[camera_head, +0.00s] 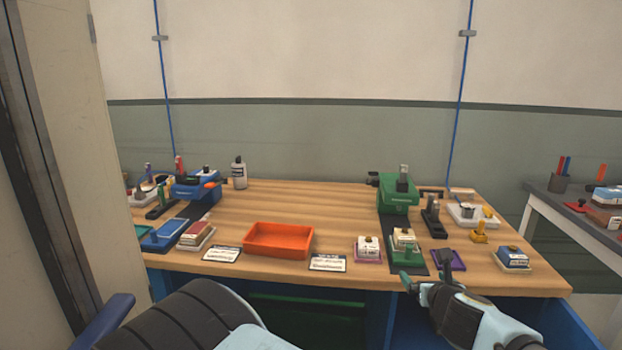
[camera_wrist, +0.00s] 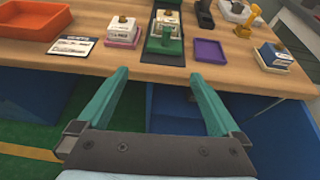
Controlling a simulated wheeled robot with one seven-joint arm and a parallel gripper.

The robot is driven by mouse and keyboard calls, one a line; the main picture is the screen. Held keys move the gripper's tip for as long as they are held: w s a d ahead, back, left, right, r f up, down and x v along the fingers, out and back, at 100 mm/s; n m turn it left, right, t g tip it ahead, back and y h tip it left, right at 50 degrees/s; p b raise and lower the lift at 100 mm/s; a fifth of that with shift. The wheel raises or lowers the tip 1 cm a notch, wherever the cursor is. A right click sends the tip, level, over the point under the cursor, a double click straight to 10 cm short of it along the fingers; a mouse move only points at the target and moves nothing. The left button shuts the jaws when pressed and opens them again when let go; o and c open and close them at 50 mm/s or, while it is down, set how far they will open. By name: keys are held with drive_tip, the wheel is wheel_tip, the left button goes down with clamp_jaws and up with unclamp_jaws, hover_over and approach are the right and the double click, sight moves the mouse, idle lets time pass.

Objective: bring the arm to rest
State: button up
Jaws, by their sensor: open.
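My gripper (camera_wrist: 158,95) is open in the wrist view, with its two green fingers spread apart and nothing between them. It hangs in front of the workbench's front edge. In the head view my gripper (camera_head: 413,279) is at the lower right, near the front edge of the wooden workbench (camera_head: 345,205). My arm reaches in from the bottom right of that view.
An orange tray (camera_head: 278,240) sits near the bench's front. A blue device (camera_head: 195,187) is at left. A grey side table (camera_head: 590,215) stands right.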

drive_tip(key=s+a+f+n+g+y, duration=0.1)
drive_tip(key=a+f+n+g+y, duration=0.3)
drive_tip(key=a+n, duration=0.6)
drive_tip(key=a+f+n+g+y, duration=0.2)
drive_tip(key=a+f+n+g, duration=0.25)
drive_tip(key=a+n, duration=0.55)
drive_tip(key=s+a+r+n+g+h, duration=0.1)
drive_tip(key=s+a+r+n+h, duration=0.1)
drive_tip(key=a+r+n, duration=0.4)
drive_tip(key=s+a+r+n+g+h, duration=0.2)
drive_tip(key=a+r+n, duration=0.4)
drive_tip(key=r+n, duration=0.3)
wheel_tip(320, 180, up, 4)
drive_tip(key=shift+f+n+h, duration=0.2)
drive_tip(key=shift+n+h, duration=0.2)
